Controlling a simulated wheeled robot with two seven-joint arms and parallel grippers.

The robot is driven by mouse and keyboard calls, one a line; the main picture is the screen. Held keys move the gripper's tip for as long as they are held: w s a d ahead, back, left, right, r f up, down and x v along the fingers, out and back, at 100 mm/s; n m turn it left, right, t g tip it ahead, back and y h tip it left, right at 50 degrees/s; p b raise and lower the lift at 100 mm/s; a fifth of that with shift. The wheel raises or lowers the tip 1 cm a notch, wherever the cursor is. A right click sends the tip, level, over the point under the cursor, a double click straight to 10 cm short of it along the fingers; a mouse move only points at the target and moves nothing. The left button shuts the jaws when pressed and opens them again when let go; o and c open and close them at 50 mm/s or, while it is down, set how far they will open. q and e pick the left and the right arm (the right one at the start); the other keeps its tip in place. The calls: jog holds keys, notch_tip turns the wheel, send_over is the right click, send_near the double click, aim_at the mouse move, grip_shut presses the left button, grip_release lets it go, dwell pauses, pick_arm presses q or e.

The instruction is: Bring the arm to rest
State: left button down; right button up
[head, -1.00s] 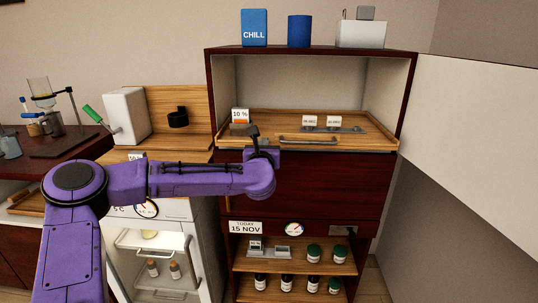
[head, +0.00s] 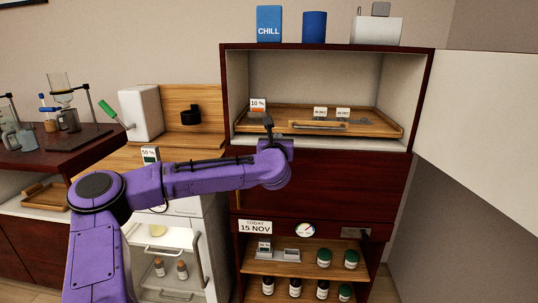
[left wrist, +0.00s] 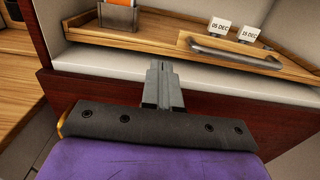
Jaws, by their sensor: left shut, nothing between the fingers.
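My left arm (head: 215,180), purple, reaches across from the left at the height of the cabinet's upper shelf. My left gripper (head: 268,122) points toward the cabinet, in front of the wooden tray (head: 300,130). In the left wrist view the gripper's fingers (left wrist: 160,72) are together with nothing between them. They are near the white shelf edge, below the tray's front, and I cannot tell whether they touch anything. The tray lies on the shelf with its grey handle (left wrist: 235,52) facing me. My right gripper is not in view.
The cabinet (head: 320,185) has an open white door (head: 480,125) on the right. A lower shelf (head: 300,268) holds jars. A small lit fridge (head: 165,245) stands left. A counter with glassware (head: 60,85) is farther left.

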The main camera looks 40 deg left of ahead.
pick_arm(q)
jog(key=v, duration=0.6)
jog(key=shift+b, duration=0.4)
